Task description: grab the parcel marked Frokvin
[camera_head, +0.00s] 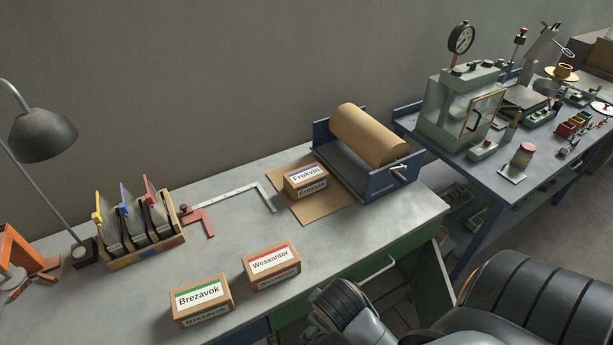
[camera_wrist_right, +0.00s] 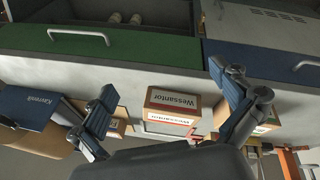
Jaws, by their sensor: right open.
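The Frokvin parcel (camera_head: 306,181) is a small brown box with a blue-striped white label. In the head view it sits on a flat brown sheet (camera_head: 318,208) in front of the paper roll. The Wessantor parcel (camera_head: 271,266), with a red stripe, and the Brezavok parcel (camera_head: 203,301), with a green stripe, stand nearer on the bench. My right gripper (camera_wrist_right: 163,84) is open and empty in its wrist view, with the Wessantor parcel (camera_wrist_right: 172,108) showing between its fingers, apart from them. A brown box partly behind the left finger there is unreadable. My left gripper is not in view.
A blue roll holder (camera_head: 376,185) with a brown paper roll (camera_head: 369,135) stands behind Frokvin. The bench's front left-middle is clear between parcels and rack.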

